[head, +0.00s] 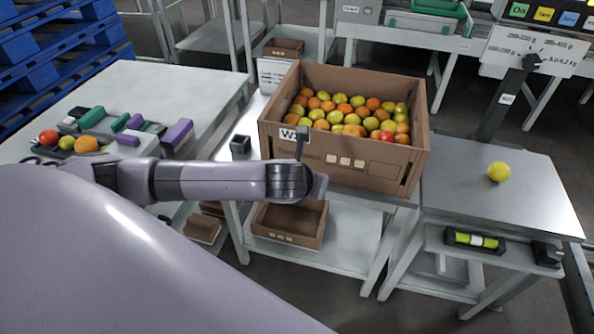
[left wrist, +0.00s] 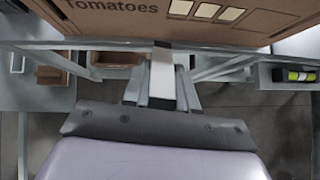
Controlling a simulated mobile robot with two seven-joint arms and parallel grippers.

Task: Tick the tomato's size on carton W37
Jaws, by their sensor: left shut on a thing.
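Carton W37 (head: 343,174) stands on a table, filled with yellow, orange and red tomatoes. Its label (head: 288,134) is partly covered by a dark, upright pen (head: 301,143). Three pale tick squares (head: 345,161) on the carton front look blank; they also show in the left wrist view (left wrist: 206,10). My left gripper (head: 300,165) is in front of the carton, shut on the pen. The pen shows white with a dark end in the left wrist view (left wrist: 162,75); I cannot tell whether it touches the carton. A yellow tomato (head: 498,171) lies on the right-hand metal table. My right gripper is out of view.
An empty brown box (head: 285,238) is below the carton. The left table (head: 180,82) holds tomatoes and green and purple items. A small dark cup (head: 240,145) stands left of the carton.

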